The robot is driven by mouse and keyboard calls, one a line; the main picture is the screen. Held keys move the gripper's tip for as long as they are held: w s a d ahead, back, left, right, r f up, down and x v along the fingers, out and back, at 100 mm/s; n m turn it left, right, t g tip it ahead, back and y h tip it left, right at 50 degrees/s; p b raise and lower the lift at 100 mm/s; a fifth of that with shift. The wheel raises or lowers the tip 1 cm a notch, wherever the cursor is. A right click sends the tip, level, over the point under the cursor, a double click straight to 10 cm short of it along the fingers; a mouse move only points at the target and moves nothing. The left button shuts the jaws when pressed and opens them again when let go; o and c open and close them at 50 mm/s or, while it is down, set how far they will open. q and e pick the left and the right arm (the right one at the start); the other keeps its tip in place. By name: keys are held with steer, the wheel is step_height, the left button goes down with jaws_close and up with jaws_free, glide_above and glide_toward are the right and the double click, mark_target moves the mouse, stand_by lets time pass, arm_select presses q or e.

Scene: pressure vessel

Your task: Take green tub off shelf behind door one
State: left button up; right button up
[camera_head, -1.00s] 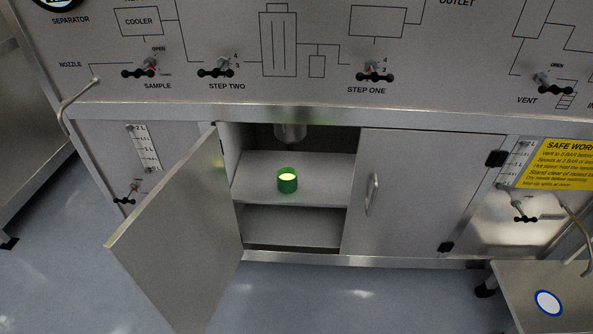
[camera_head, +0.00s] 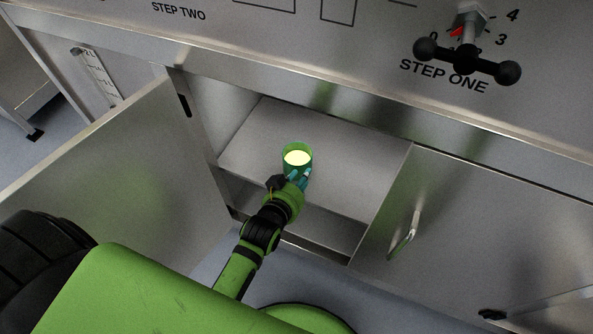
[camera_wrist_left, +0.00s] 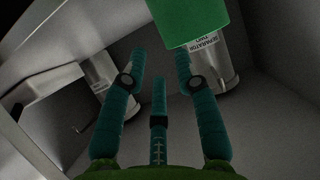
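The green tub (camera_head: 297,153), with pale yellow contents, stands upright on the upper shelf (camera_head: 350,160) of the open cabinet. My left gripper (camera_head: 300,177) is at the tub's near side, and its teal fingers partly cover the tub's lower part. In the left wrist view the fingers (camera_wrist_left: 160,62) are spread apart with nothing between them. The green tub (camera_wrist_left: 186,20) shows there at the top edge, just beyond the fingertips and partly cut off. Whether a finger touches it I cannot tell. My right gripper is not in view.
The open cabinet door (camera_head: 110,175) stands at the left, beside my arm. A closed door (camera_head: 480,240) with a handle (camera_head: 405,235) is at the right. The wrist view shows a labelled metal cylinder (camera_wrist_left: 222,70) behind the tub. The shelf around the tub is clear.

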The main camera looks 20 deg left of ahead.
mark_target(309, 159)
arm_select(q)
steer(key=shift+w+a+r, duration=0.1)
steer(key=shift+w+r, duration=0.3)
steer(key=shift+w, duration=0.6)
steer(key=b+x, duration=0.1)
steer(key=x, duration=0.4)
steer(key=shift+w+f, duration=0.1)
steer(key=shift+w, duration=0.15)
jaws_close()
steer(key=shift+w+r, duration=0.1)
steer(key=shift+r, duration=0.1)
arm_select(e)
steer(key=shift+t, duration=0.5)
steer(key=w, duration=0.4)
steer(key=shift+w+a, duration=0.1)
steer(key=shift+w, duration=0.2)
